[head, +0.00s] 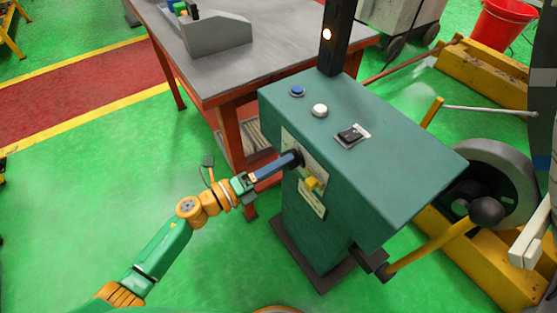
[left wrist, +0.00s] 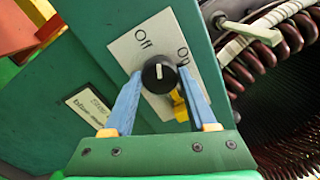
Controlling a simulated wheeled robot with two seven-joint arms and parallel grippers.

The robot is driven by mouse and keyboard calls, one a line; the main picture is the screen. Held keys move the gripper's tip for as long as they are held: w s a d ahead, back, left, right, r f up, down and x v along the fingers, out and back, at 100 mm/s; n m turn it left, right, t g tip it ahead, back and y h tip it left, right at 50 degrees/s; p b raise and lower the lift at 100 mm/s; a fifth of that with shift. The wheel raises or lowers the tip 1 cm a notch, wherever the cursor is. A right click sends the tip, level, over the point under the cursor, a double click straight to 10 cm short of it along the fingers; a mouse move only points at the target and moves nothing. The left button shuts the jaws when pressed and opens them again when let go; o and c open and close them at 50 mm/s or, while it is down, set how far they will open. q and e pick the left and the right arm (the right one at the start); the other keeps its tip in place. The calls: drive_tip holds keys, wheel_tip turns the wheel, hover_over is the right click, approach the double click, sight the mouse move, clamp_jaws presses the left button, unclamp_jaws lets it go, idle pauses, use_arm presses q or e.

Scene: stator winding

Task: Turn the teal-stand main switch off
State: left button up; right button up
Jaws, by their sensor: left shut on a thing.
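The teal stand (head: 400,165) fills the middle of the head view. On its left-facing side is a pale plate (left wrist: 122,50) marked "Off" and "On", with a round black switch knob (left wrist: 160,74). The knob's white mark points roughly up in the left wrist view, and I cannot tell exactly which word it meets. My left gripper (head: 289,161) has its blue fingers on either side of the knob, shut on it. In the head view the fingers mostly hide the knob. My right gripper is not in view.
A yellow part (head: 312,184) sits just beside the knob. The stand's top carries a blue button (head: 297,91), a white button (head: 320,110) and a black rocker switch (head: 350,136). A workbench (head: 270,45) stands behind.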

use_arm(q)
drive_tip(key=shift+f+n+p, duration=0.1)
drive_tip(key=shift+n+p, duration=0.6)
drive_tip(key=shift+n, duration=1.5)
drive_tip(key=o, duration=1.4)
drive_tip(key=shift+c, duration=0.2)
drive_tip(key=v, duration=0.7)
